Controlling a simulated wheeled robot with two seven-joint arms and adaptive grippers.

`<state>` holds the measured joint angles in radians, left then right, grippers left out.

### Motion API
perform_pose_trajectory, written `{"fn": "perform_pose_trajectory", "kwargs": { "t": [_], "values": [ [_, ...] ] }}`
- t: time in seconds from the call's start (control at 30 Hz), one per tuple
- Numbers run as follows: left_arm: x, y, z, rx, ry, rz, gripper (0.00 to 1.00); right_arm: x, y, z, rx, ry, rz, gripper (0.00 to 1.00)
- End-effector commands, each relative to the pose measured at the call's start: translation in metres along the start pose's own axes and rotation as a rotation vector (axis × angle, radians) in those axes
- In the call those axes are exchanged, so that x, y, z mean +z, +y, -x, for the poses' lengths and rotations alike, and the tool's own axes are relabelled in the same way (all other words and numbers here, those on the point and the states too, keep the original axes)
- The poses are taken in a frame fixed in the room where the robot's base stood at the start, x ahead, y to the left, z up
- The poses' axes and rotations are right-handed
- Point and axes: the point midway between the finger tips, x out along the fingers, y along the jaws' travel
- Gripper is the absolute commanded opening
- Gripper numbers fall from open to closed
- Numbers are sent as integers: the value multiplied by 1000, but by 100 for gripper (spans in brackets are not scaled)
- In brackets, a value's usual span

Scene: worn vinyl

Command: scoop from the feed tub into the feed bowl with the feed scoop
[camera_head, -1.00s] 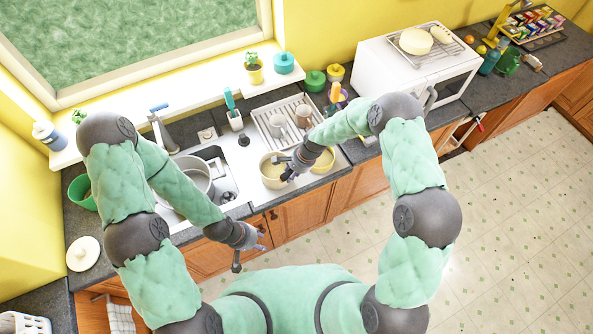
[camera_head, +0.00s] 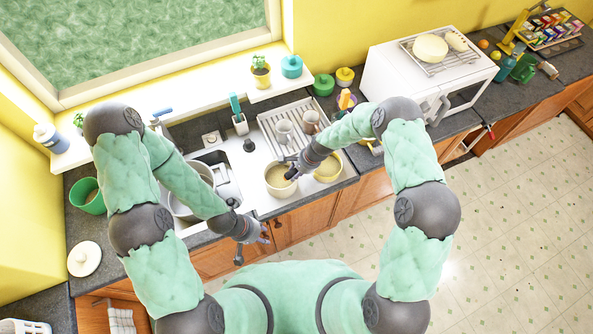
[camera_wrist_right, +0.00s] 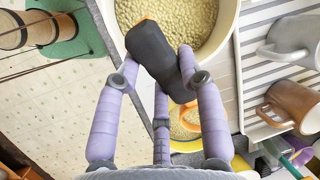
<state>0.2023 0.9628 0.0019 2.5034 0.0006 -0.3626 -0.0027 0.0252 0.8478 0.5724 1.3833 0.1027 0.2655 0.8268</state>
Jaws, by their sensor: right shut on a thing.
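The feed tub (camera_head: 269,188) is a cream round container on the counter. The right wrist view shows pale pellets in the tub (camera_wrist_right: 232,35). The feed bowl (camera_head: 327,177) is yellow and stands just right of it; part of it shows in the wrist view (camera_wrist_right: 240,165). My right gripper (camera_head: 292,172) is over the tub's right side. It is shut on the dark handle of the feed scoop (camera_wrist_right: 158,50). The scoop's orange head shows below the fingers, with pellets beside or in it; I cannot tell which. My left gripper (camera_head: 253,247) is empty, fingers apart, before the counter front.
A sink with a metal pot (camera_head: 188,200) is left of the tub. A dish rack (camera_head: 268,122) with two mugs (camera_head: 311,120) stands behind the tub and bowl. A white microwave (camera_head: 400,78) is at the right. The floor in front is clear.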

Motion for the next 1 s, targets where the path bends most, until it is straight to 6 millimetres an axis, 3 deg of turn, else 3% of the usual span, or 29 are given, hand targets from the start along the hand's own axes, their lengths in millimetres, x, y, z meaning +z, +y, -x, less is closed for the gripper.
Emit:
{"fn": "perform_pose_trajectory", "kwargs": {
  "t": [0.1, 1.0],
  "values": [
    [0, -6, -15, 0, -2, 0, 40, -4, 0, -2, -12, -10, -3, 0],
    [-3, -31, -87, 0, -1, 0, 40, -9, -7, 12, -120, -120, -3, 0]
  ]
}}
